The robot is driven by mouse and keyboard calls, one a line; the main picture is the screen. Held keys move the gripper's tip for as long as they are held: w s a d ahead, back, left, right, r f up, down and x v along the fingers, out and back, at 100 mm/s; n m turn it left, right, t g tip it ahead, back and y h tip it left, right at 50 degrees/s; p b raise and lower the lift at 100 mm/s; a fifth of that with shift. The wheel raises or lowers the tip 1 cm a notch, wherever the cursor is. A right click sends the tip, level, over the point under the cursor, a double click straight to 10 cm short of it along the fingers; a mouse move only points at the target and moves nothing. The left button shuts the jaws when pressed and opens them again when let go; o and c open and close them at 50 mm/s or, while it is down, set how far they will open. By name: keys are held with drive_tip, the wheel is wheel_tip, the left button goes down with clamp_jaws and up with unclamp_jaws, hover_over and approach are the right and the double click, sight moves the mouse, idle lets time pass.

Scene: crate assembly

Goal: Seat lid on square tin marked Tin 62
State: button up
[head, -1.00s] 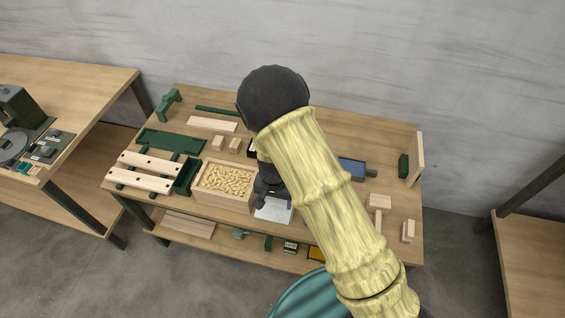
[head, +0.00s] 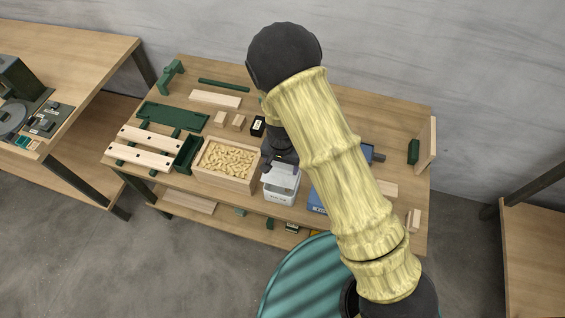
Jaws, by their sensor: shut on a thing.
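A square, light grey-white tin (head: 281,196) with a small dark label on its front stands at the table's front edge, right of the crate of pegs. The label is too small to read surely. My gripper (head: 283,163) is over the tin, pointing down, and is shut on a pale flat piece, seemingly the lid (head: 287,175). The lid is at the top of the tin; I cannot tell whether it touches the rim. My arm hides the far side of the gripper.
A wooden crate (head: 201,171) of pegs stands close on the left. A blue box (head: 316,202) is close on the right, partly behind my arm. A black labelled box (head: 258,126) and wood blocks (head: 220,119) lie behind. A green wooden-ended piece (head: 414,151) stands far right.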

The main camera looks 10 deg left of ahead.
drive_tip(key=f+b, duration=0.4)
drive_tip(key=shift+w+d+f, duration=0.1)
drive_tip(key=shift+w+f, duration=0.1)
drive_tip(key=shift+f, duration=0.75)
drive_tip(key=shift+f+b, duration=0.4)
drive_tip(key=shift+f, duration=0.1)
idle(1.4)
drive_tip(key=o, duration=1.1)
drive_tip(key=shift+r+p, duration=3.4)
drive_tip(key=shift+r, duration=0.65)
drive_tip(key=shift+s, duration=0.15)
